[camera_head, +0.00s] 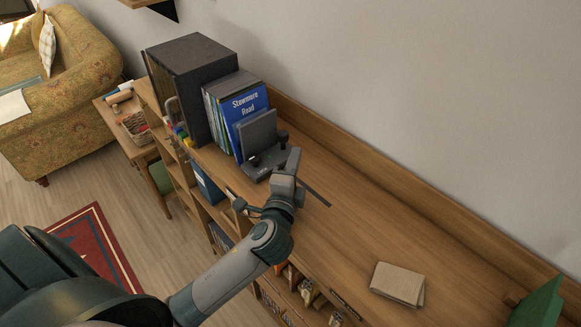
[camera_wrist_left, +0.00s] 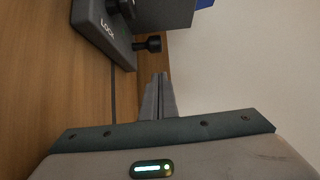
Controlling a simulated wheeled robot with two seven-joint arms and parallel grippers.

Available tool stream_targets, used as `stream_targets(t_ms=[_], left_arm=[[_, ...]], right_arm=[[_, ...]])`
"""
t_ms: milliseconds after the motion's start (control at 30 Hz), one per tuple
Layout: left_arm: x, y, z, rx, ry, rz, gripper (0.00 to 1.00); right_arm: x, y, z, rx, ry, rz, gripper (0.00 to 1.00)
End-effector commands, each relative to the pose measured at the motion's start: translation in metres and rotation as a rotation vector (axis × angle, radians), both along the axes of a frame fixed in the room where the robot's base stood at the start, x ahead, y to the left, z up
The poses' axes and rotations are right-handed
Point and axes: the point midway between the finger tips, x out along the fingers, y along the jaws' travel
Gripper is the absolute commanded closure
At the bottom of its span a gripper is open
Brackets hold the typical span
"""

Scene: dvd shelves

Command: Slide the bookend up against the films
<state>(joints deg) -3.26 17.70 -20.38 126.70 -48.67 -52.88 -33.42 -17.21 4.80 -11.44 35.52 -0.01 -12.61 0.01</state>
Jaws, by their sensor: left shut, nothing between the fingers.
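The films (camera_head: 225,105) stand upright in a row on the shelf top, with a blue one titled "Stewmore Road" on the near right face. The dark grey bookend (camera_head: 262,132) stands upright at their right end, very near or touching the blue film; I cannot tell which. It also shows at the top of the left wrist view (camera_wrist_left: 112,32), with a "LOCK" mark and black knobs. My left gripper (camera_head: 292,160) is shut and empty just right of the bookend. In the wrist view its fingers (camera_wrist_left: 157,95) are together, beside a knob. My right gripper is not in view.
A large dark box (camera_head: 190,72) stands left of the films. A dark strip (camera_head: 314,191) lies on the shelf top (camera_head: 370,225) right of the gripper. A beige book (camera_head: 398,283) and a green object (camera_head: 540,303) are farther right. The wall ledge runs behind.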

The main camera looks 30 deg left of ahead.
Motion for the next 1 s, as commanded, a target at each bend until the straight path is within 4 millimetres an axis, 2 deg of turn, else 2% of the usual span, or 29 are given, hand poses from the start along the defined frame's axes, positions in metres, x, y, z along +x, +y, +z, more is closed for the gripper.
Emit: stream_targets(t_ms=[33, 100, 300, 833, 1000], left_arm=[[0.009, 0.004, 0.003, 0.003, 0.0, 0.002, 1.0], [0.012, 0.015, 0.002, 0.005, 0.002, 0.002, 1.0], [0.021, 0.032, 0.0, 0.002, 0.002, 0.001, 1.0], [0.025, 0.04, -0.002, 0.002, 0.001, 0.001, 1.0], [0.033, 0.064, -0.002, 0.004, 0.001, 0.003, 1.0]], right_arm=[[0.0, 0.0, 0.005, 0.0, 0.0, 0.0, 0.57], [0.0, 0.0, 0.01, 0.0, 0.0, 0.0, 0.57], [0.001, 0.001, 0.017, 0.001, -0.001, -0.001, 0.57], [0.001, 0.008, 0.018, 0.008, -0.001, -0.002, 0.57], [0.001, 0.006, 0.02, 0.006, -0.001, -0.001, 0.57]])
